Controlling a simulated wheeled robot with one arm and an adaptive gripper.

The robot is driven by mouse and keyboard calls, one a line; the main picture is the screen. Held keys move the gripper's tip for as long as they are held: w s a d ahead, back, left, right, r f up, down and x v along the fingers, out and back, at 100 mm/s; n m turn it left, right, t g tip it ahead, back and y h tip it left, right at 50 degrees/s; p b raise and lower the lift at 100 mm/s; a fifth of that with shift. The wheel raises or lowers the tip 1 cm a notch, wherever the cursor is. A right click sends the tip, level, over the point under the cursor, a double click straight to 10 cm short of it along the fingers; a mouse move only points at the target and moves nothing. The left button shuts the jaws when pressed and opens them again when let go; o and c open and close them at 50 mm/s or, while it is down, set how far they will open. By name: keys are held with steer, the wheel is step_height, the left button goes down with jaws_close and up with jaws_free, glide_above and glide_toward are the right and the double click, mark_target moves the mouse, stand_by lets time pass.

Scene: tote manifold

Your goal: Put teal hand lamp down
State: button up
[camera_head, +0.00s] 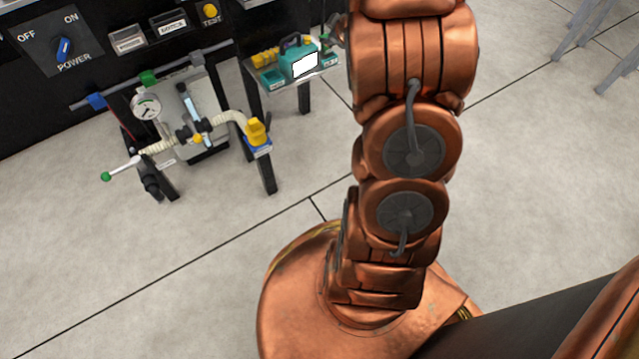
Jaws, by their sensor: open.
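The teal hand lamp (299,60), a boxy body with a bright white front panel and a dark handle on top, stands upright on a small shelf (284,97) at the upper middle. A small grey part at the left edge of my copper arm, just right of the lamp, looks like my gripper (336,34). It is open and appears apart from the lamp. Most of it is hidden behind my arm, so the exact gap cannot be told.
Yellow pieces (265,57) and a teal block (271,78) share the shelf left of the lamp. A pipe manifold with a gauge (146,106) and a green-tipped lever (118,171) stands to the left. A black control panel (100,60) is behind. Grey floor in front is clear.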

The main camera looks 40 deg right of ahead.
steer(key=s+a+r+m+g+y, duration=0.1)
steer(key=s+a+g, duration=0.6)
steer(key=s+a, duration=1)
steer(key=s+a+r+m+g+y, duration=0.2)
steer(key=s+a+g, duration=0.5)
steer(key=s+a, duration=1)
steer(key=s+r+m, duration=0.1)
steer(key=s+m, duration=0.1)
steer(key=s, duration=0.3)
steer(key=shift+s+r, duration=0.15)
steer(key=shift+r, duration=0.1)
